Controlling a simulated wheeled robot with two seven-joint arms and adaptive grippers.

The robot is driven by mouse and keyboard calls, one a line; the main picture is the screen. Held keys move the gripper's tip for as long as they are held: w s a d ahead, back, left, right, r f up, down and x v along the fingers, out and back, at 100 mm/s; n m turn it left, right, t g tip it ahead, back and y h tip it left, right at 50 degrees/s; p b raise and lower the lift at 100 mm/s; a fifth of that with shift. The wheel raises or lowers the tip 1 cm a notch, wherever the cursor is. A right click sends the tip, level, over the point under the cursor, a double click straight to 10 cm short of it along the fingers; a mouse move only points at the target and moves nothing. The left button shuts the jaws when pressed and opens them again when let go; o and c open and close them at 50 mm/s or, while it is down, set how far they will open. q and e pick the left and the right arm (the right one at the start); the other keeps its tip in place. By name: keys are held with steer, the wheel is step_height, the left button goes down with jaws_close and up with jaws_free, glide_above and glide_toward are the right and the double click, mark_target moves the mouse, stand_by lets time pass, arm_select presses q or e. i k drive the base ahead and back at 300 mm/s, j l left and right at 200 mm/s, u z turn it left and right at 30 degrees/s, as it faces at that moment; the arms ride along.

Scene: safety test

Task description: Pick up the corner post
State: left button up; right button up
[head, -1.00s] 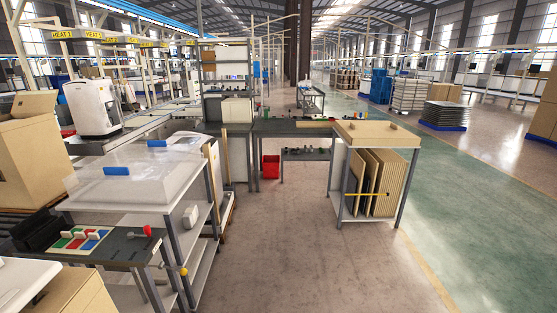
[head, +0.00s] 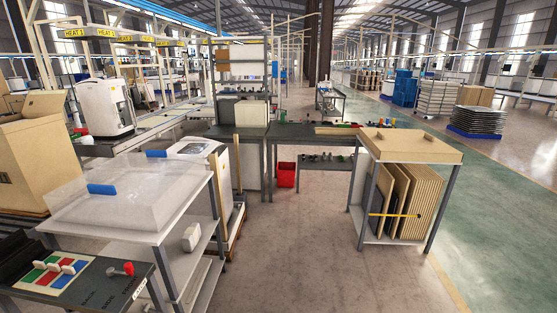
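Two upright tan posts stand beside the white boxy unit (head: 203,150) at centre left, between the clear-lidded table and the dark workbench. The taller post (head: 238,165) is thin and stands at the unit's right edge. The other post (head: 217,188) stands nearer, by the table's corner. I cannot tell for sure which of them is the corner post. Their lower ends are near a low wooden base and partly hidden. Neither of my grippers is in view, and nothing is seen touching the posts.
A table with a clear lid (head: 135,192) and a control panel (head: 75,273) fill the near left. A cart with cardboard sheets (head: 415,150) stands at right. A red bin (head: 286,176) sits by the dark workbench (head: 300,131). The floor between is clear.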

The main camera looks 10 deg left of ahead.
mark_target(214, 162)
steer(key=i+l+u, duration=0.2)
steer(key=i, duration=0.6)
steer(key=i+u, duration=0.4)
steer(key=i+l+u, duration=0.2)
steer(key=u, duration=0.25)
steer(key=i+l+u, duration=1)
steer(key=l+u, duration=0.2)
steer(key=l, duration=0.15)
